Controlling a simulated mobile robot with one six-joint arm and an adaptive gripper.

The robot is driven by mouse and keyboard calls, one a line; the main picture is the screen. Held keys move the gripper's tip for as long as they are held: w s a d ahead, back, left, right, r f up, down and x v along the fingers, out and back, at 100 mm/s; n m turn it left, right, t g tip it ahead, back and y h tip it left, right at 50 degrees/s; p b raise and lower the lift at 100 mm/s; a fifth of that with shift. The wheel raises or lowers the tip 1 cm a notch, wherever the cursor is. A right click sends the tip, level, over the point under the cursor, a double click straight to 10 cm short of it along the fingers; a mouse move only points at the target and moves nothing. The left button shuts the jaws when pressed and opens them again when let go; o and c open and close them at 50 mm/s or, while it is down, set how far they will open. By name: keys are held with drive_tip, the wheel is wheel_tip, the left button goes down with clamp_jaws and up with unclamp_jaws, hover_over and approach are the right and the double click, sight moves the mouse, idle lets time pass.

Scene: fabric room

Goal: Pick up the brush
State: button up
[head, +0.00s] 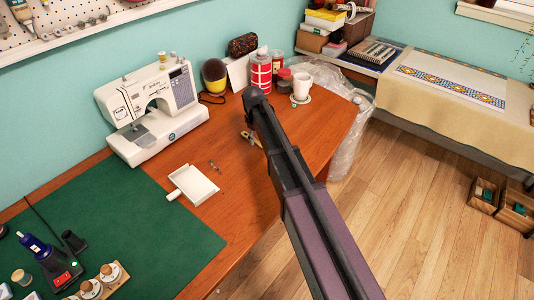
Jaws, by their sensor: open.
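I cannot clearly make out a brush in the head view. A small tan and dark object (249,138) lies on the brown wooden table, partly hidden by my arm; it is too small to tell what it is. A white dustpan (193,184) lies at the edge of the green mat, handle toward the lower left. My arm reaches from the bottom right over the table, its dark far end near the red and white bottle in the picture. My gripper itself does not show.
A white sewing machine (155,110) stands at the back left. A red and white bottle (261,70) and a white mug (302,86) stand at the back. Tools lie on the green mat (130,235). The table (330,130) is bare right of my arm.

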drive_tip(key=shift+f+b, duration=0.55)
drive_tip(key=shift+f, duration=0.25)
drive_tip(key=shift+c, duration=0.2)
clamp_jaws()
